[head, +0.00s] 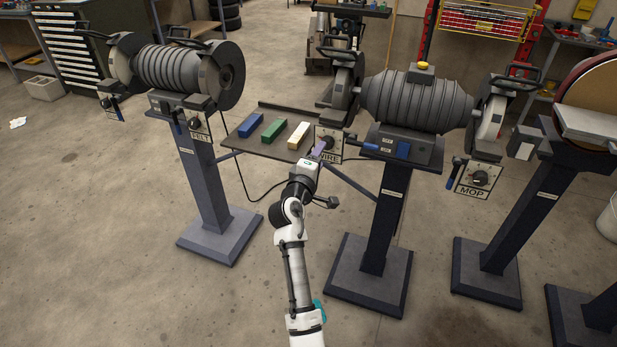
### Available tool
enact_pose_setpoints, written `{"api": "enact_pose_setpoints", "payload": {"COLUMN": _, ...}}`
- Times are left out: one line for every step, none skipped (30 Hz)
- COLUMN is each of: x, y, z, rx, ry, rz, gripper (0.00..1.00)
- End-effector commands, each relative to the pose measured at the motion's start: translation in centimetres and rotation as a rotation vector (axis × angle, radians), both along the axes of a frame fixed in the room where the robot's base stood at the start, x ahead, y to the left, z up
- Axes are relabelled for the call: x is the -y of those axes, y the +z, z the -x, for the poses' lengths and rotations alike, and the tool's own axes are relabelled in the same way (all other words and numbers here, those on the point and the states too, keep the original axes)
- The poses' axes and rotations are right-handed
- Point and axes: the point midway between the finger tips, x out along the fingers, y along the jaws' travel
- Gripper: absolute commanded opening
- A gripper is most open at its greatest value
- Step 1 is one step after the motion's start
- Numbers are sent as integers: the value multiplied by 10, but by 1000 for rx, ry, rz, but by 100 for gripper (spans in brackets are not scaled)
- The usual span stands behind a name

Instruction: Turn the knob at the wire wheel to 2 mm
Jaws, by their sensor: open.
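The plate labelled WIRE (335,133) hangs below the left end of the middle grinder (418,100). Its dark round knob (328,142) shows partly behind my gripper. The knob's pointer and scale marks are too small to read. My gripper (319,149) is open, its purplish fingers at the knob's lower left in the picture. I cannot tell whether they touch the knob or stand around it. The wheel at that end of the grinder (343,88) is mostly covered by its guard.
A shelf (246,146) beside the plate carries blue (250,124), green (273,131) and cream (299,135) bars. A MOP knob (480,178) is on the right, a FELT plate (200,128) on the left grinder. Pedestals (375,230) stand close by; the floor at front left is clear.

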Motion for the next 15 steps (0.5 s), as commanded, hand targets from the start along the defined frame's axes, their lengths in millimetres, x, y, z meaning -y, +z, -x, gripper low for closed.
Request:
{"api": "enact_pose_setpoints", "payload": {"x": -5, "y": -4, "z": 13, "rx": 0, "ry": 2, "rz": -3, "gripper": 55}}
{"api": "enact_pose_setpoints", "payload": {"x": -7, "y": -4, "z": 20, "rx": 0, "ry": 2, "rz": -2, "gripper": 55}}
{"api": "enact_pose_setpoints", "payload": {"x": -10, "y": -4, "z": 28, "rx": 0, "ry": 3, "rz": -2, "gripper": 55}}
{"api": "enact_pose_setpoints", "payload": {"x": -12, "y": -3, "z": 35, "rx": 0, "ry": 3, "rz": -3, "gripper": 55}}
{"api": "enact_pose_setpoints", "payload": {"x": -14, "y": -4, "z": 41, "rx": -1, "ry": 3, "rz": -2, "gripper": 55}}
{"api": "enact_pose_setpoints", "payload": {"x": -17, "y": -3, "z": 48, "rx": 0, "ry": 3, "rz": -2, "gripper": 55}}
{"api": "enact_pose_setpoints", "payload": {"x": -18, "y": -3, "z": 54, "rx": 0, "ry": 3, "rz": -2, "gripper": 55}}
{"api": "enact_pose_setpoints", "payload": {"x": -20, "y": -3, "z": 58, "rx": 0, "ry": 2, "rz": -1, "gripper": 55}}
{"api": "enact_pose_setpoints", "payload": {"x": -22, "y": -2, "z": 64, "rx": 0, "ry": 2, "rz": -1, "gripper": 55}}
{"api": "enact_pose_setpoints", "payload": {"x": -23, "y": -2, "z": 68, "rx": 0, "ry": 2, "rz": -1, "gripper": 55}}
{"api": "enact_pose_setpoints", "payload": {"x": -24, "y": -2, "z": 71, "rx": 0, "ry": 2, "rz": -1, "gripper": 55}}
{"api": "enact_pose_setpoints", "payload": {"x": -25, "y": -2, "z": 75, "rx": -1, "ry": 2, "rz": 0, "gripper": 55}}
{"api": "enact_pose_setpoints", "payload": {"x": -26, "y": -1, "z": 77, "rx": 0, "ry": 2, "rz": 0, "gripper": 55}}
{"api": "enact_pose_setpoints", "payload": {"x": -27, "y": -1, "z": 79, "rx": 0, "ry": 2, "rz": -1, "gripper": 55}}
{"api": "enact_pose_setpoints", "payload": {"x": -27, "y": -1, "z": 81, "rx": 0, "ry": 2, "rz": 0, "gripper": 55}}
